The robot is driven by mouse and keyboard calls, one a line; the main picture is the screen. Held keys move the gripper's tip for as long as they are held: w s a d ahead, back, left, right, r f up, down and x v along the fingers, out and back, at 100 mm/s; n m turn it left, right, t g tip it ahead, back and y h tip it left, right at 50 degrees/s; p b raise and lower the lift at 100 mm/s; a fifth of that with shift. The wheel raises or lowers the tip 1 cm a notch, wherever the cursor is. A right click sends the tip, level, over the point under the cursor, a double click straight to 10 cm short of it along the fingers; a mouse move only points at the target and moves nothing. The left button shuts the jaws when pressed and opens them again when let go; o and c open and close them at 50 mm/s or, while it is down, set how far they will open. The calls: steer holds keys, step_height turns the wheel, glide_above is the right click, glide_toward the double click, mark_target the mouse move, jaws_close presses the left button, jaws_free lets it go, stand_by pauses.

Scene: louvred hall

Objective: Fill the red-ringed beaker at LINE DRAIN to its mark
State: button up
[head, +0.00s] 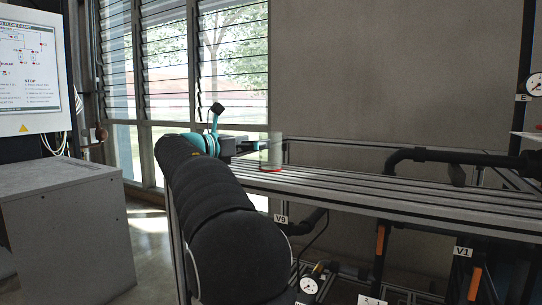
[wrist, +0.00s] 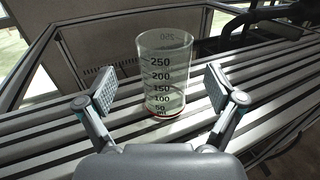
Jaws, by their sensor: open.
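The red-ringed beaker (wrist: 165,75) stands upright on the slatted metal bench top, clear glass with dark graduations up to 250 and a red ring at its base. It looks empty. In the head view the beaker (head: 271,157) stands near the bench's left end. My gripper (wrist: 161,88) is open, with one finger pad on each side of the beaker and visible gaps between pads and glass. In the head view my gripper (head: 247,146) reaches the beaker from the left. I cannot make out a LINE DRAIN label.
The slatted bench top (head: 400,190) runs clear to the right of the beaker. A black pipe (head: 440,156) runs behind it. Below are tags V9 (head: 281,219) and V1 (head: 462,252), orange handles and a gauge (head: 309,285). A grey cabinet (head: 65,235) stands at left.

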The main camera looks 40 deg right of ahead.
steer(key=shift+s+d+r, duration=0.1)
steer(key=shift+d+r, duration=0.05)
steer(key=shift+d, duration=0.75)
steer(key=shift+s+d+r, duration=0.1)
steer(key=shift+d+r, duration=0.05)
steer(key=shift+d, duration=0.7)
steer(key=shift+s+d+r, duration=0.1)
steer(key=shift+d+r, duration=0.05)
steer(key=shift+d, duration=0.75)
steer(key=c, duration=1.4)
steer(key=shift+o, duration=0.2)
steer(key=shift+r, duration=0.5)
steer(key=s+d+r+p, duration=0.2)
steer(key=s+d+r, duration=0.3)
steer(key=s+r, duration=0.5)
steer(key=shift+s+d, duration=0.15)
